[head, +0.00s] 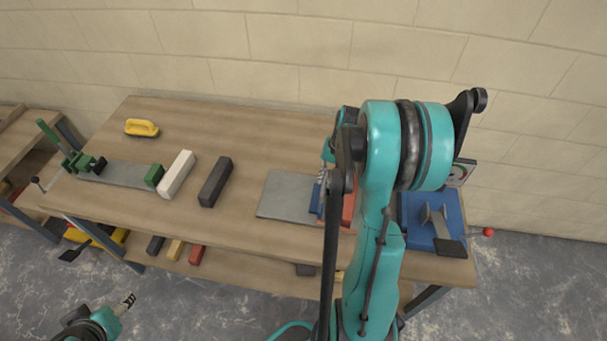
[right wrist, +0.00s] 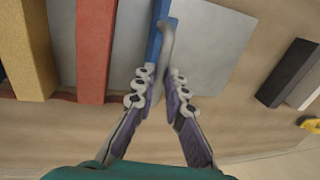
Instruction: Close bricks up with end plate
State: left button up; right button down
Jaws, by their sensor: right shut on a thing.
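My right gripper (right wrist: 160,84) is shut on the grey upright grip of a blue end plate (right wrist: 155,33). The blue plate stands on edge over a grey sheet (right wrist: 212,50), a small gap from a red brick (right wrist: 95,45). A yellow brick (right wrist: 34,45) lies further left, apart from the red one. In the head view the blue plate (head: 315,200) shows beside the red brick (head: 348,211) on the grey sheet (head: 285,193); my right arm hides much of this area. My left gripper (head: 128,300) is low at the left, away from the bench; its jaw opening is unclear.
A white block (head: 176,174) and a dark block (head: 215,182) lie left of the sheet. A green clamp fixture (head: 120,174) and a yellow-handled tool (head: 142,127) are at the bench's left. A blue base with a grey part (head: 432,225) is at the right. Several blocks lie on the lower shelf.

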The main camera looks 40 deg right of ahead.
jog(key=s+d, duration=0.2)
jog(key=s, duration=0.1)
jog(key=shift+d, duration=0.2)
jog(key=c, duration=1.6)
grip_release()
jog(key=shift+w, duration=0.1)
jog(key=r, duration=0.4)
jog(key=s+d+r, duration=0.1)
jog(key=r, duration=0.6)
jog(key=shift+s+d+r, duration=0.25)
jog(key=shift+s+r, duration=0.15)
